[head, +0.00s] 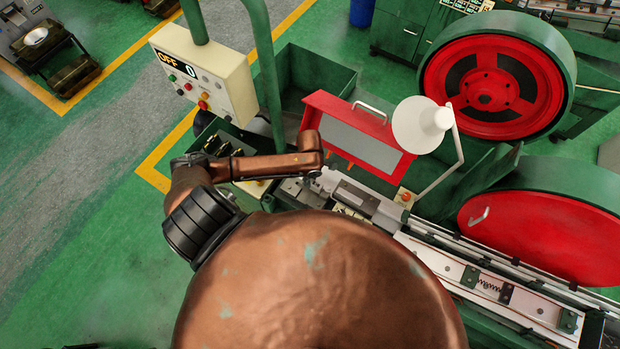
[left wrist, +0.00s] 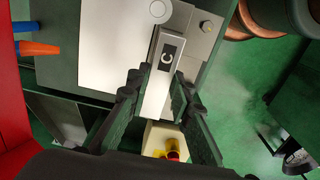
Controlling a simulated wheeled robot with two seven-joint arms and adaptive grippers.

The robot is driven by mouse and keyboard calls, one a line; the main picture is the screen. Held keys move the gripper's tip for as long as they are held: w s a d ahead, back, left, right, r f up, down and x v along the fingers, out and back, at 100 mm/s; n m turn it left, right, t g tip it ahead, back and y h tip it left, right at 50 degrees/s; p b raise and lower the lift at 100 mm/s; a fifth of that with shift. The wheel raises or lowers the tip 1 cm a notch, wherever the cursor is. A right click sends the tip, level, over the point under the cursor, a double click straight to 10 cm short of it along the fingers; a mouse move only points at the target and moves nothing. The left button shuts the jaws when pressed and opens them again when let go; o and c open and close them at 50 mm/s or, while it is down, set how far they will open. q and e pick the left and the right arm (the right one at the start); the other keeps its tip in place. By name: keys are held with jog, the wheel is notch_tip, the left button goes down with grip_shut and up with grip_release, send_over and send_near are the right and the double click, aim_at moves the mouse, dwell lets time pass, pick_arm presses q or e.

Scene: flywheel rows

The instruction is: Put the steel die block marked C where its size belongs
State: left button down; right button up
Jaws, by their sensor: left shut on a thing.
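The steel die block marked C (left wrist: 162,75) is a long pale metal bar with a dark label bearing a white C. My left gripper (left wrist: 158,82) is shut on it, one finger on each side, in the left wrist view. In the head view my left gripper (head: 303,186) is mostly hidden under my copper arm, over the left end of the machine bed, and I cannot make out the letter there. Beyond the block in the left wrist view lies a pale metal plate (left wrist: 115,45). Whether the block touches anything below is unclear. My right gripper is not in view.
A red guard (head: 360,135) with a handle stands behind the bed. A white lamp (head: 420,125) is right of it. A cream control box (head: 205,75) hangs at the left. Two large red flywheels (head: 490,88) stand at the right. A rail (head: 490,280) runs along the bed.

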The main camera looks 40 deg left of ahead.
pick_arm(q)
jog(key=shift+w+f+b, duration=0.1)
jog(key=shift+f+b, duration=0.2)
jog(key=shift+f, duration=1.65)
jog(key=shift+w+p, duration=0.1)
jog(key=shift+p, duration=0.35)
dwell(1.0)
jog(key=c, duration=2.2)
grip_release()
jog(key=o, duration=0.5)
jog(key=shift+o, duration=0.2)
jog(key=shift+s+f, duration=0.1)
jog(key=shift+s, duration=0.1)
jog(key=shift+r, duration=3.6)
